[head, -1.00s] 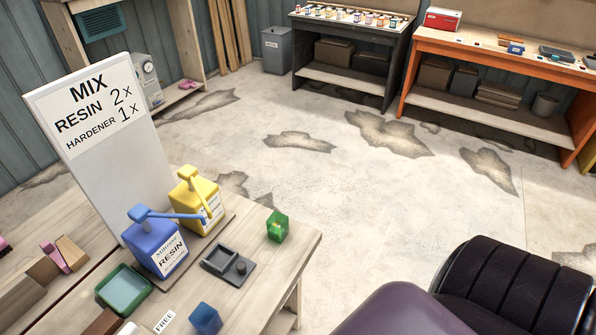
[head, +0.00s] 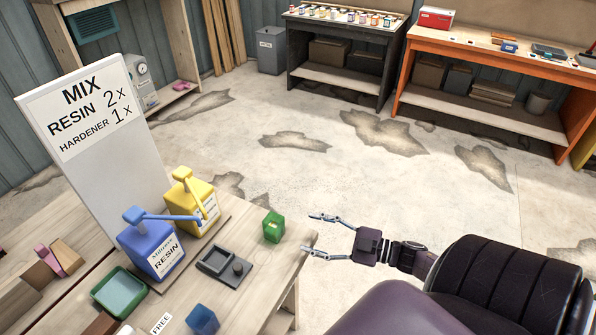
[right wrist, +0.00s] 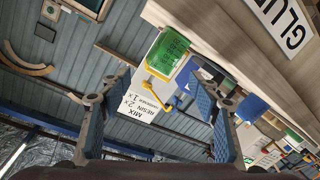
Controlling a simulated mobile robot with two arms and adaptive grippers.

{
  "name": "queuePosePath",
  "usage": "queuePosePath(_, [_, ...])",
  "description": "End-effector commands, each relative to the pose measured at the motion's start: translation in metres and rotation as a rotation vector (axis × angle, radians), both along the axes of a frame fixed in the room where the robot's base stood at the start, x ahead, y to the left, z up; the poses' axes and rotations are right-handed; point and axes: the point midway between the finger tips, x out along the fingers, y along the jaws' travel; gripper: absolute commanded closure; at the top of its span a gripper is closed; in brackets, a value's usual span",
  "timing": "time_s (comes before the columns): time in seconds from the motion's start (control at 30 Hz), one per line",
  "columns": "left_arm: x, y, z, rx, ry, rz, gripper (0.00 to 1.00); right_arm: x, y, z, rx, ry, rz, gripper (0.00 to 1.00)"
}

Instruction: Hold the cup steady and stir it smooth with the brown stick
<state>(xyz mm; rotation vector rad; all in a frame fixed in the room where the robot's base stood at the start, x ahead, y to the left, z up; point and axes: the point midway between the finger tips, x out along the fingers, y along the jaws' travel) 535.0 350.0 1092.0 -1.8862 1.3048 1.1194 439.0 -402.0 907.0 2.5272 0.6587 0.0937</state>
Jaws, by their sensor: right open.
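A green see-through cup (head: 274,227) stands at the right end of the wooden table; it also shows in the right wrist view (right wrist: 168,52), ahead between the fingers. My right gripper (head: 310,233) is open and empty, just right of the cup in the head view. Its fingers point at the cup and appear apart from it. A blue cup-like block (head: 203,320) stands at the table's front edge. A brown piece (head: 102,323) is partly cut off at the lower left; I cannot tell whether it is the stick. My left gripper is not in view.
A blue resin pump bottle (head: 150,243) and a yellow pump bottle (head: 192,203) stand behind the dark scale-like tray (head: 222,264). A green tray (head: 119,292) lies left. A tall mix sign (head: 95,125) rises behind. Open floor lies right of the table.

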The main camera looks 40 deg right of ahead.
Motion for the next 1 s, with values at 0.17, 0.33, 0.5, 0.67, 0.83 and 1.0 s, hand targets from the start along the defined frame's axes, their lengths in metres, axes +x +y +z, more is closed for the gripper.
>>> queuePosePath(0.17, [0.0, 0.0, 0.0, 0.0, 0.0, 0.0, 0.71, 0.018, 0.016, -0.004, 0.261, 0.083, -0.084, 0.44])
queuePosePath(0.33, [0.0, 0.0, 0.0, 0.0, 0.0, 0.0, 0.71, 0.03, 0.028, -0.008, 0.447, 0.142, -0.13, 0.44])
queuePosePath(0.5, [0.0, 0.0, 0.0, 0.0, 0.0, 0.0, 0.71, 0.039, 0.034, -0.009, 0.511, 0.162, -0.145, 0.44])
queuePosePath(0.67, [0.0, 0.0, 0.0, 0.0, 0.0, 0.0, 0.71, 0.059, 0.041, -0.009, 0.513, 0.161, -0.146, 0.44])
queuePosePath(0.83, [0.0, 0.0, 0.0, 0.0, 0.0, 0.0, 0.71, 0.084, 0.05, -0.009, 0.511, 0.162, -0.147, 0.44])
queuePosePath(1.0, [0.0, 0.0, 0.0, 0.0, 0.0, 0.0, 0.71, 0.1, 0.057, -0.01, 0.51, 0.163, -0.146, 0.44])
